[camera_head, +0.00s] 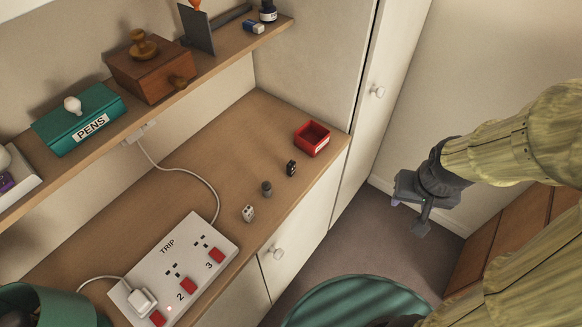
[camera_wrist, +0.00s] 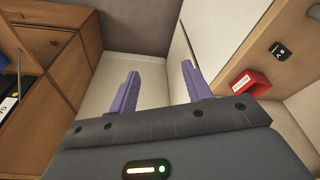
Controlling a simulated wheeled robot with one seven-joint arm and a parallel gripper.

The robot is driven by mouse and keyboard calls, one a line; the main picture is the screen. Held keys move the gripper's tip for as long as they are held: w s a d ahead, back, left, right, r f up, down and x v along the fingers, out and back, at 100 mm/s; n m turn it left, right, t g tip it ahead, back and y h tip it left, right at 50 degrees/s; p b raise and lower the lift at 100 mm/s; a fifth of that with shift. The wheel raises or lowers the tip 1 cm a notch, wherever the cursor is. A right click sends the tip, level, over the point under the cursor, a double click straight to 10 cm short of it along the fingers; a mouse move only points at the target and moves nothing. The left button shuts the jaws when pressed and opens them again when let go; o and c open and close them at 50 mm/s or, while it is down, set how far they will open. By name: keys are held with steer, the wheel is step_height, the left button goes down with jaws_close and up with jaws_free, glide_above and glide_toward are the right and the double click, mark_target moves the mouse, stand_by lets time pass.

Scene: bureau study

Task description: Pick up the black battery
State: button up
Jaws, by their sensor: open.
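A small black block (camera_head: 291,168) with pale marks, which looks like the black battery, sits on the wooden desk (camera_head: 180,190) near its front edge, close to the red tray. It also shows at the upper right of the wrist view (camera_wrist: 279,51). My gripper (camera_head: 407,214) is right of the desk, out over the floor and well apart from the block. In the wrist view my gripper's two purple fingers (camera_wrist: 158,82) are spread, with nothing between them.
A red tray (camera_head: 325,151), a dark grey cylinder (camera_head: 266,189) and a white die (camera_head: 248,213) stand near the block. A power strip (camera_head: 163,279) lies at the desk's near end. A shelf (camera_head: 190,95) overhangs the back. A tall cabinet (camera_head: 372,110) borders the desk's far end.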

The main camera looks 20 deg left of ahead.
steer(key=w+a+f+n+t+y+b, duration=0.1)
steer(key=w+f+n+b, duration=0.1)
steer(key=w+f+n, duration=0.35)
steer(key=w+a+f+n+t+y+b, duration=0.1)
steer(key=w+f+n+y+b, duration=0.15)
steer(key=f, duration=0.55)
steer(key=w+a+f+n+y+b, duration=0.1)
steer(key=a+f+n+y, duration=0.25)
steer(key=a+y, duration=0.2)
steer(key=s+a+r+n+t+y+b, duration=0.1)
steer(key=s+a+r+n+y+b, duration=0.1)
steer(key=a+y, duration=0.3)
steer(key=shift+s+a+r+y, duration=0.4)
steer(key=shift+r+y, duration=0.3)
steer(key=shift+y, duration=0.8)
steer(key=shift+n, duration=0.25)
steer(key=p, duration=0.2)
glide_toward(292, 168)
steer(key=x, duration=0.5)
steer(key=shift+w+a+f, duration=0.1)
steer(key=shift+w+a, duration=0.1)
steer(key=shift+a, duration=0.15)
